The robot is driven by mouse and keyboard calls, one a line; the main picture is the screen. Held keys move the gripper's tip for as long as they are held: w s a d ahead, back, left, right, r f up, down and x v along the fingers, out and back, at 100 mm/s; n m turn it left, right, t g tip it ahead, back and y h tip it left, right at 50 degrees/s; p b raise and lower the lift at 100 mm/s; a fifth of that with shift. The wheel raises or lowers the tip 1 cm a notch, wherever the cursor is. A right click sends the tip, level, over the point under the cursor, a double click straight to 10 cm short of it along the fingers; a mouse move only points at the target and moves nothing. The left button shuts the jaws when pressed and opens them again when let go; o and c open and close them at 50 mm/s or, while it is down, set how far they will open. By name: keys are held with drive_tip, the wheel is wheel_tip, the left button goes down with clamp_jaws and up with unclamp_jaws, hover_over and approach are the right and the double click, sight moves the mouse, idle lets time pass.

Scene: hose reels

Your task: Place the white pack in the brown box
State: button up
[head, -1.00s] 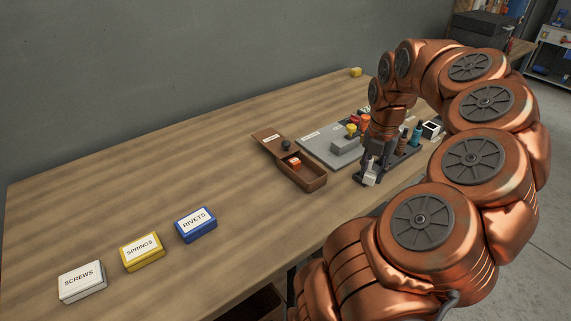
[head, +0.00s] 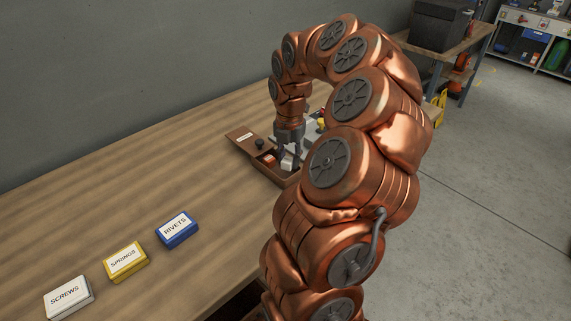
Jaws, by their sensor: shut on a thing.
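My gripper (head: 288,153) points down and is shut on a small white pack (head: 287,163). It holds the pack at the open brown box (head: 269,175), over or within its right part. I cannot tell whether the pack touches the box floor. A small red-orange item (head: 268,158) lies in the box, left of the pack. The box's lid (head: 242,137) is open toward the back left, with a pale label and a dark knob.
Labelled boxes stand at the front left: white SCREWS (head: 68,297), yellow SPRINGS (head: 126,261) and blue RIVETS (head: 177,229). A grey panel (head: 310,131) with small parts is partly hidden behind my arm.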

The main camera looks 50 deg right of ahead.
sight(285, 166)
drive_tip(key=shift+w+a, duration=0.2)
drive_tip(key=shift+w, duration=0.1)
drive_tip(key=shift+w+a+f+p, duration=0.1)
drive_tip(key=shift+w+f+p, duration=0.05)
drive_tip(key=shift+f+p, duration=0.55)
drive_tip(key=shift+f, duration=1.1)
drive_tip(key=shift+f, duration=0.1)
drive_tip(key=o, duration=0.7)
drive_tip(key=shift+o, duration=0.2)
